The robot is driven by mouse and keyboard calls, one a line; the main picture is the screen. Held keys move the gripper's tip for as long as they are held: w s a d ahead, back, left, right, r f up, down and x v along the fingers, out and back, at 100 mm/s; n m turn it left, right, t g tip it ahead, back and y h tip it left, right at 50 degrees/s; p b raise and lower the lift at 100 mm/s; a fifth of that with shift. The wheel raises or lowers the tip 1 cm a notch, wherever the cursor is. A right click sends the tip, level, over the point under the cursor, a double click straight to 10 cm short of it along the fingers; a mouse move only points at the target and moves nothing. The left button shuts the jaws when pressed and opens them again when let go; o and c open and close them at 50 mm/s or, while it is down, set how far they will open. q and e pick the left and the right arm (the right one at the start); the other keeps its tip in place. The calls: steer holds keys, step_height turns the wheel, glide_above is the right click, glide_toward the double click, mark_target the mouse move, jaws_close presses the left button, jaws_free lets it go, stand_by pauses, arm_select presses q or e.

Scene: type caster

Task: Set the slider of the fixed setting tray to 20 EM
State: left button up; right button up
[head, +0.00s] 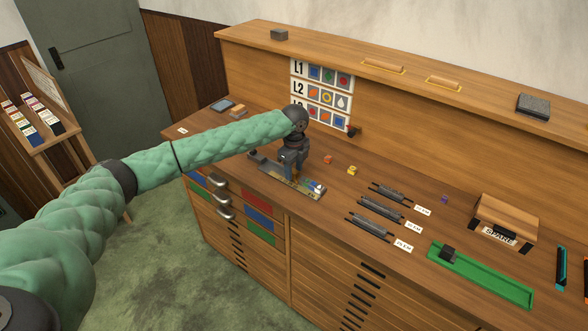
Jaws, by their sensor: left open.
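A low metal tray (308,192), which I take for the setting tray, lies on the wooden bench below my left gripper. A small white and blue piece (316,186) shows near its right end. My left gripper (291,172) is open and points down over the middle of this tray. The gripper hides part of the tray, so I cannot make out the slider or its setting, nor whether the fingers touch it. My right gripper is not in view.
Three dark bars (381,208) lie to the right beside small white cards (413,228). A green tray (490,278) holds a dark block (448,254) at its left end. Small red (327,160) and yellow (351,170) blocks sit behind. A wooden box (508,214) stands at the right.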

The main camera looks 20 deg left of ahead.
mark_target(294, 171)
arm_select(q)
steer(key=shift+r, duration=0.25)
step_height(294, 171, up, 5)
steer(key=shift+r+b, duration=0.2)
steer(key=shift+b, duration=1)
steer(key=shift+r, duration=0.9)
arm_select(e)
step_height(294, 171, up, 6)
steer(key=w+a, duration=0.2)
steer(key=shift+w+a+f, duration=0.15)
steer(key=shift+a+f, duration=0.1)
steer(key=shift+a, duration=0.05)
